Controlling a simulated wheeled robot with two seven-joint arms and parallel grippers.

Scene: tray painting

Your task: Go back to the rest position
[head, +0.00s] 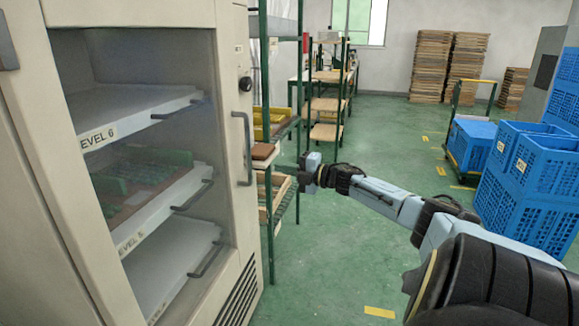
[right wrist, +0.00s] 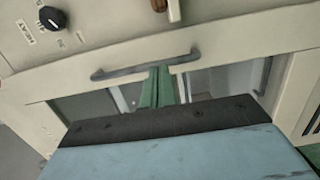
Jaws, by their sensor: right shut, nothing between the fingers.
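My right arm reaches in from the lower right in the head view. Its gripper (head: 298,172) is to the right of the cabinet door, in front of the shelf rack. In the right wrist view the green fingers (right wrist: 158,84) are shut together and empty. In that view they point at the cabinet front and their tips overlap the dark door handle (right wrist: 120,73); whether they touch it I cannot tell. The handle also shows in the head view (head: 245,150), with a visible gap to the gripper. My left gripper is in neither view.
The cabinet (head: 232,60) fills the left, its glass door looking shut over trays on labelled levels. A green-framed rack (head: 299,90) stands beside it. Blue crates (head: 540,185) and a blue cart (head: 470,145) are at right. The green floor (head: 330,275) in the middle is clear.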

